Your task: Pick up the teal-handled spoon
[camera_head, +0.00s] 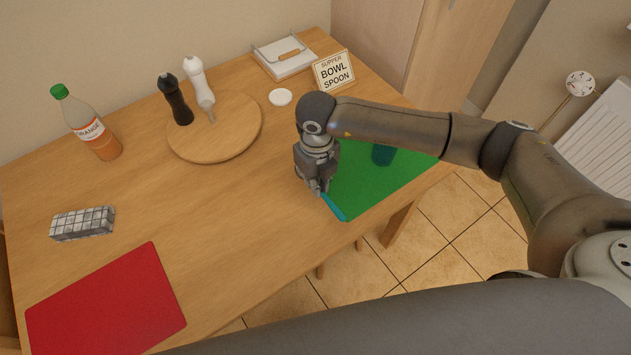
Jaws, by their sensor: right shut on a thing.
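The spoon's teal handle (333,208) shows at the left edge of the green mat (375,190), below my right gripper. My right gripper (321,191) points down at the table and is shut on the spoon near the handle's upper end. The rest of the spoon is hidden behind the gripper. I cannot tell whether the spoon is touching the table. My left gripper is not in view.
A dark teal cup (383,154) stands on the green mat beside my right arm. A sign (333,70), a white disc (280,97), a round board (240,135) with two mills and a bottle (88,125) stand farther back. A red mat (105,305) lies front left.

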